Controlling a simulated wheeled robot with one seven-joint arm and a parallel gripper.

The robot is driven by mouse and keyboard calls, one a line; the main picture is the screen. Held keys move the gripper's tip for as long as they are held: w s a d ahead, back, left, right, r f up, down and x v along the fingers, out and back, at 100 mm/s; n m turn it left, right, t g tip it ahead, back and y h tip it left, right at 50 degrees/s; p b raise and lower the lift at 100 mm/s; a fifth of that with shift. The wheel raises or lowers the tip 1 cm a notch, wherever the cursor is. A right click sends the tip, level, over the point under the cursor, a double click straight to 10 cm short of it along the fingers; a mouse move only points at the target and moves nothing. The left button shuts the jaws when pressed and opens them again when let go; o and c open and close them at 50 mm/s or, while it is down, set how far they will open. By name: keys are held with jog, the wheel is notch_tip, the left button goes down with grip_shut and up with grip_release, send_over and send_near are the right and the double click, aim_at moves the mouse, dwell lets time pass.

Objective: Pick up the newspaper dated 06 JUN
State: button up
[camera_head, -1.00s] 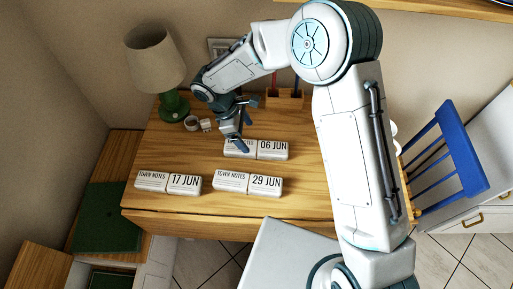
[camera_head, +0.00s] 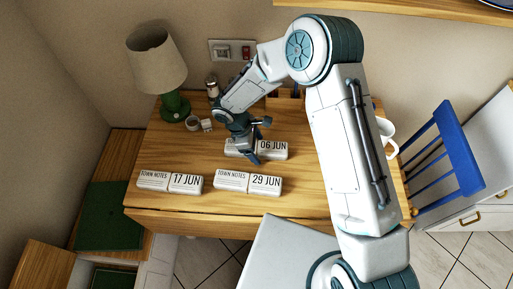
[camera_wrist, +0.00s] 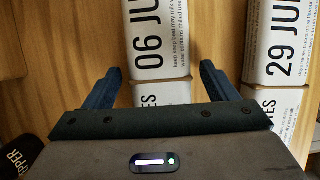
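The newspaper dated 06 JUN (camera_head: 273,150) lies on the wooden table behind the other two, a white folded block with black print. In the wrist view the 06 JUN newspaper (camera_wrist: 158,40) runs between the two fingers. My gripper (camera_head: 250,160) is above its middle, hiding part of its left half. In the wrist view my gripper (camera_wrist: 158,82) is open, with one dark finger on each side of the paper. I cannot tell how high the fingertips are above the table. The 29 JUN newspaper (camera_head: 265,185) and the 17 JUN newspaper (camera_head: 185,184) lie nearer the front edge.
The 29 JUN paper (camera_wrist: 275,45) lies close to my right finger in the wrist view. A blue chair (camera_head: 455,145) is at the right.

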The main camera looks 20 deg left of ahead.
jog(key=c, duration=0.9)
jog(key=shift+r, duration=0.1)
